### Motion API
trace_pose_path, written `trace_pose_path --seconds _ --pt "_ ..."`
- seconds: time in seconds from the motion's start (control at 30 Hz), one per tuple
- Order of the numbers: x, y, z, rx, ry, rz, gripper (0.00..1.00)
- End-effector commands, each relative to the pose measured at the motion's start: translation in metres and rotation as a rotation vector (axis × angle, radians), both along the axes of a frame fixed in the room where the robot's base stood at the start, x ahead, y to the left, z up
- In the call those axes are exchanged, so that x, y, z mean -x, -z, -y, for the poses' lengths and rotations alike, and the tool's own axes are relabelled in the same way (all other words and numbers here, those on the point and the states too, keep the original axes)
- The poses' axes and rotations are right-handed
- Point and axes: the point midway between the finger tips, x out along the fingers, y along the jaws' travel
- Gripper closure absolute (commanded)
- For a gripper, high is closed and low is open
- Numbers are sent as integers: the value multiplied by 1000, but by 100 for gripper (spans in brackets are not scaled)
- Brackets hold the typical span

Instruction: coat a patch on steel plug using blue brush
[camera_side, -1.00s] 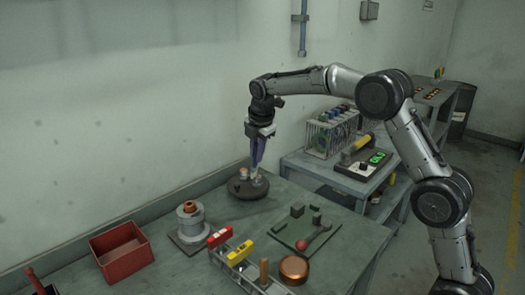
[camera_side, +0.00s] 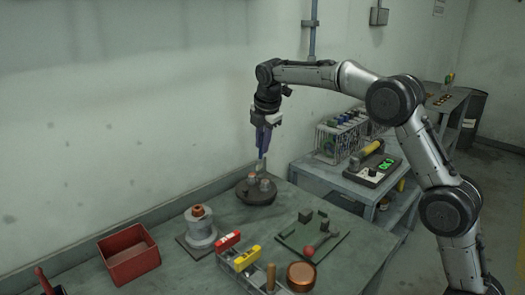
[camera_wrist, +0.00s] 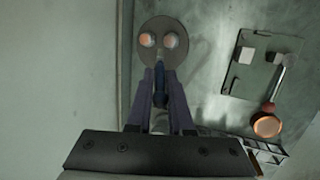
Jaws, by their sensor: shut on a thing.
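My gripper (camera_side: 264,143) points down, shut on the blue brush, above a dark round stand (camera_side: 249,199) at the back of the bench. The blue brush (camera_wrist: 160,86) shows between the fingers in the wrist view, and its pale bristle end (camera_side: 261,166) hangs down in the side view. Two small plugs stand side by side on the stand, a left one (camera_side: 252,178) and a right one (camera_side: 265,185). In the wrist view both plugs have reddish tops, and the bristle end lies close to them. I cannot tell which plug is steel.
A grey flanged spool (camera_side: 201,233) stands left of the stand, with a red bin (camera_side: 130,262) beyond it. A green mat (camera_side: 325,237) with small blocks lies to the right. A rack (camera_side: 240,277) with red and yellow pieces and a copper pot (camera_side: 301,277) are in front.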

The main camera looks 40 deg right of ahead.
Motion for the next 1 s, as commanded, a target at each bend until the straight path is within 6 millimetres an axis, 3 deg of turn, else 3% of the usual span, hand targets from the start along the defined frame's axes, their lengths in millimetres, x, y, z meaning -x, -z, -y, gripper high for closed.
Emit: trace_pose_path --seconds 0.2,0.57,1.0 --pt "0 -13 0 0 0 -1 100" --pt "0 -16 0 0 0 0 100" --pt "0 -43 0 0 -1 0 100"
